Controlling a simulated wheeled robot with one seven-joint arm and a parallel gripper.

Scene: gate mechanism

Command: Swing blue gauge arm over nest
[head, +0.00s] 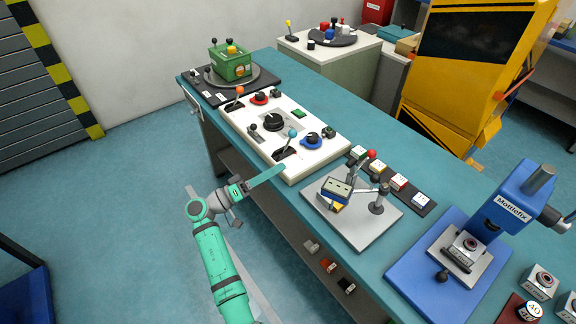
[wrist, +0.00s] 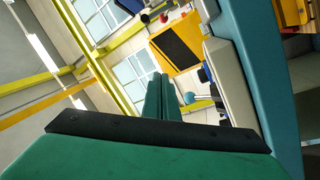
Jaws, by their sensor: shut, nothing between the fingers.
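A grey base plate (head: 352,222) lies near the front edge of the bench. On it a dark post (head: 377,206) carries a grey arm reaching left. A blue block with a pale top (head: 337,187) and some yellow below sits at the arm's left end. A red-knobbed lever (head: 371,155) rises behind it. I cannot tell which part is the gauge arm, and no empty nest shows clearly. My gripper (head: 284,168) is shut and empty, left of the plate by the white panel's front edge. Its closed green fingers (wrist: 161,100) also show in the wrist view.
A white control panel (head: 248,115) with knobs and levers stands left of the plate.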

